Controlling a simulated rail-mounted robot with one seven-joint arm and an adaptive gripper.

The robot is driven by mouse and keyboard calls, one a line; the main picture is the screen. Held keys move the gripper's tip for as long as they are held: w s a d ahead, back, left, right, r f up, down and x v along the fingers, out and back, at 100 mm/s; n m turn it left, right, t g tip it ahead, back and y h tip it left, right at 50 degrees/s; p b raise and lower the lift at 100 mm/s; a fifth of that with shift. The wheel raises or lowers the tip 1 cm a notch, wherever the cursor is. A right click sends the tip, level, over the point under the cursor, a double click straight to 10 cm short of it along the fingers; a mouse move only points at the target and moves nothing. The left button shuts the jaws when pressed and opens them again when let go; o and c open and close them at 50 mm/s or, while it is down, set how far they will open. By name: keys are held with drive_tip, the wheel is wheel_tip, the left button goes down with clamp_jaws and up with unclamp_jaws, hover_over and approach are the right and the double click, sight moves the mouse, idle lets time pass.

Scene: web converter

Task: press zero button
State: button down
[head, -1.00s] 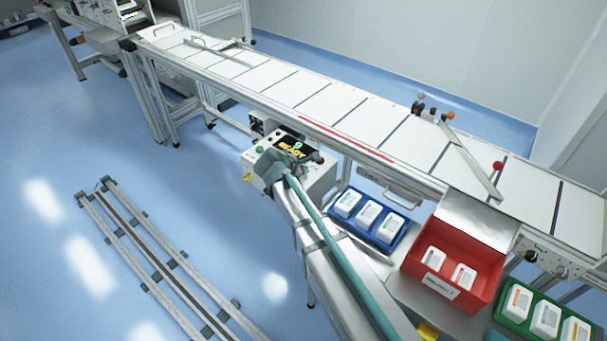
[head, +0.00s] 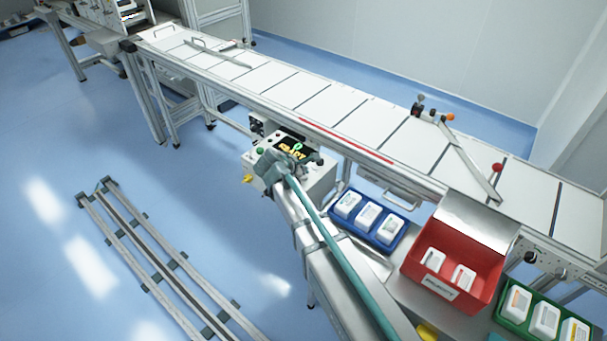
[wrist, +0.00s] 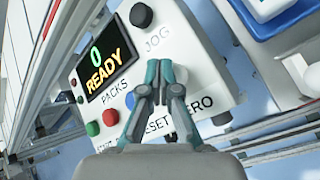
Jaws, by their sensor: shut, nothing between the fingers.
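The white control box (wrist: 195,50) fills the middle of the wrist view. Its dark display (wrist: 104,68) reads "0 READY", with "PACKS" printed below. "JOG", "RESET" and "ZERO" labels are printed on the panel. A green button (wrist: 93,128), a red button (wrist: 110,117) and a black knob (wrist: 141,15) are visible. A blue button (wrist: 130,101) is partly covered by my fingers. I cannot make out a button by the ZERO label; my fingers cover that area. My gripper (wrist: 159,68) is shut and empty, over the panel; contact cannot be told. In the head view the box (head: 318,183) is partly behind my arm.
A long white conveyor (head: 345,105) runs behind the box. A blue tray (head: 396,240), a red bin (head: 455,265) and a green tray (head: 500,318) with white packs stand to the right. A floor rail (head: 150,250) lies at the left; open floor surrounds it.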

drive_tip(key=shift+r, duration=0.55)
drive_tip(key=shift+r+p, duration=1.95)
drive_tip(key=shift+r, duration=0.6)
